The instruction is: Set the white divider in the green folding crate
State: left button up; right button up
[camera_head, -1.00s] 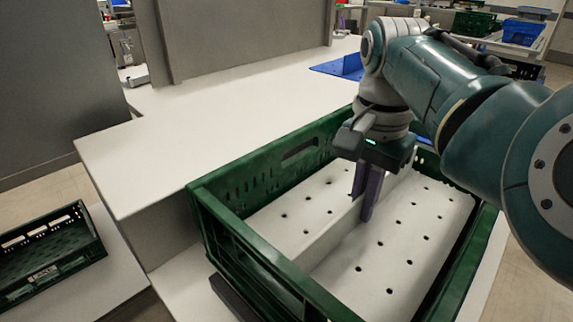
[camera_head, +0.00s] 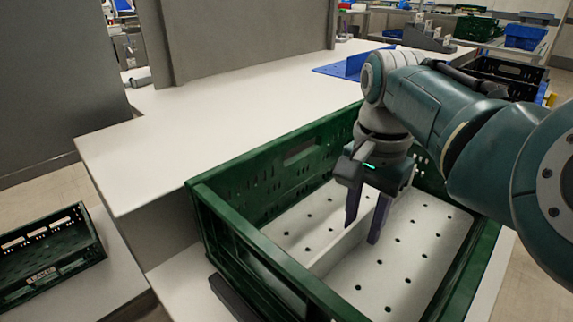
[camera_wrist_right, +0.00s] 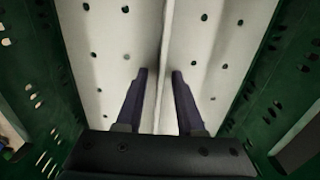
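The green folding crate (camera_head: 240,239) stands open in front of me. The white divider (camera_head: 345,245), a perforated sheet with a raised ridge along its middle, lies down inside the crate, its ridge running lengthwise. My right gripper (camera_head: 364,228) is over the ridge with its two purple fingers spread apart. In the right wrist view the fingers (camera_wrist_right: 158,80) stand on either side of the divider's ridge (camera_wrist_right: 163,60), with gaps between them and it. My left gripper is not in view.
A white table (camera_head: 200,130) with a grey panel (camera_head: 245,35) lies behind the crate. A blue divider-like sheet (camera_head: 345,68) lies on the table. Another green crate (camera_head: 45,260) sits at the lower left. More crates stand at the far right back.

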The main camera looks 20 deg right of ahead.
aim_at(365, 212)
jog(key=shift+r, duration=0.1)
notch_tip(365, 212, up, 11)
jog(key=p, duration=0.3)
jog(key=shift+w+p, duration=0.1)
jog(key=shift+p, duration=0.2)
jog(key=shift+r, duration=0.55)
